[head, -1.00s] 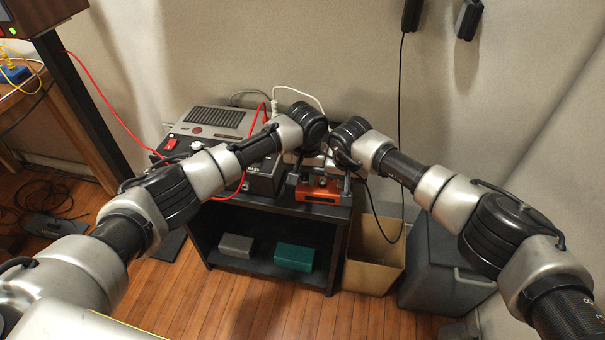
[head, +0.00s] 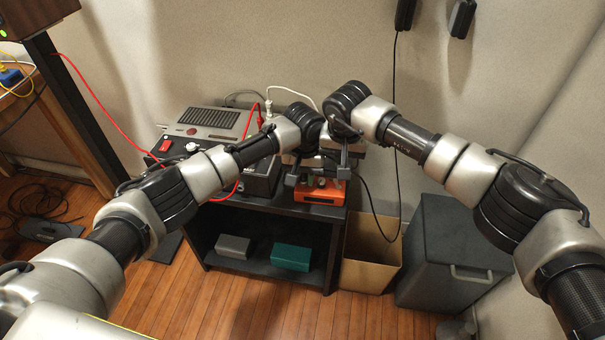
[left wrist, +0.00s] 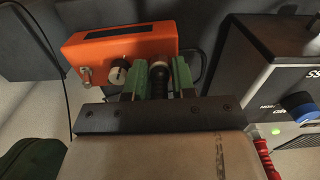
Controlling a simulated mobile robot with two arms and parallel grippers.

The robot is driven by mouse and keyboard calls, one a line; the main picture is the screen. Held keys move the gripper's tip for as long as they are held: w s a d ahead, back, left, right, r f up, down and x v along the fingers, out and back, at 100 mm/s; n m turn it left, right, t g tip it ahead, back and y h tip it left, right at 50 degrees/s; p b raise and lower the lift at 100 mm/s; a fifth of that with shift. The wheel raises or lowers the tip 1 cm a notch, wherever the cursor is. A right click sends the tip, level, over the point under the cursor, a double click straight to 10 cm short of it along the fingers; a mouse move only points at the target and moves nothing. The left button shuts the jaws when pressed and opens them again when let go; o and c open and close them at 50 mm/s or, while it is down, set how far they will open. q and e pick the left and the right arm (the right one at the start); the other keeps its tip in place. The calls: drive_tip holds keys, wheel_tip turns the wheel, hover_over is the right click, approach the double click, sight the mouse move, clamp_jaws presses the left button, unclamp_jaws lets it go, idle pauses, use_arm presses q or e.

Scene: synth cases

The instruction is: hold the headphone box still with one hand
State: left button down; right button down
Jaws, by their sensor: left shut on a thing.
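The orange headphone box (head: 318,192) sits on top of the dark stand at its right front. In the left wrist view the box (left wrist: 108,47) shows a silver-capped knob and a small metal fitting on its near face. My left gripper (left wrist: 159,82) has its green-padded fingers shut on a black ridged plug (left wrist: 158,88), close against the box. In the head view the left gripper (head: 317,174) is over the box, partly hidden. My right gripper (head: 331,176) is over the box with dark fingers near its two sides; whether they touch it is unclear.
A black amplifier (left wrist: 278,75) with a blue knob stands close beside the box. A grey vented device (head: 213,120) is behind at left. A tan bin (head: 368,277) and a dark lidded bin (head: 440,250) stand right of the stand. A black cable hangs above.

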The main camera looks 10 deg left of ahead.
use_arm(q)
drive_tip(key=shift+f, duration=0.1)
use_arm(e)
drive_tip(key=shift+a+r, duration=0.2)
drive_tip(key=shift+r, duration=0.05)
